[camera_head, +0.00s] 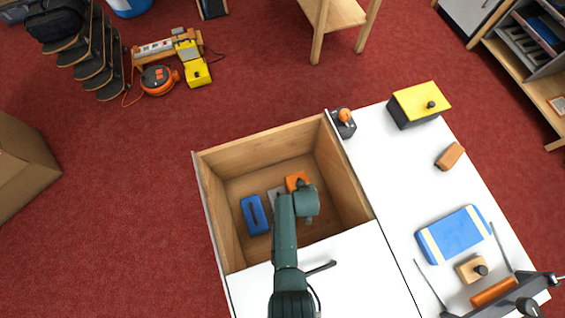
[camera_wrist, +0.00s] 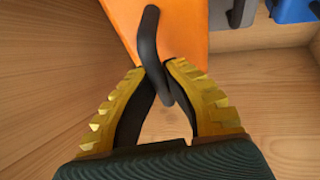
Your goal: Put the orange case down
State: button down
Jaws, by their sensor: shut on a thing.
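The orange case (camera_head: 297,181) is inside the open wooden drawer, towards its far side, partly hidden by my arm. In the wrist view the orange case (camera_wrist: 185,30) fills the top middle, with a dark curved handle. My gripper (camera_wrist: 160,80), with yellow ribbed fingers, is shut on that handle. In the head view my arm reaches down into the drawer and hides my fingers. The wooden drawer floor (camera_wrist: 285,85) shows below the case in the wrist view. I cannot tell whether the case touches the floor.
A blue case (camera_head: 255,214) and a grey case (camera_head: 275,195) are in the drawer (camera_head: 267,134), left of the orange one. The drawer's right part is bare.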

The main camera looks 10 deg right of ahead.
jog(key=shift+w+d+f, duration=0.15)
jog(key=shift+d+f, duration=0.2)
jog(key=shift+f, duration=0.4)
notch_tip(320, 180, down, 10)
jog(key=b, duration=0.8)
jog(key=shift+a+f, duration=0.1)
jog(key=shift+r, duration=0.2)
jog(key=shift+f, duration=0.25)
jog(key=c, duration=1.2)
grip_release()
jog(key=shift+c, duration=0.2)
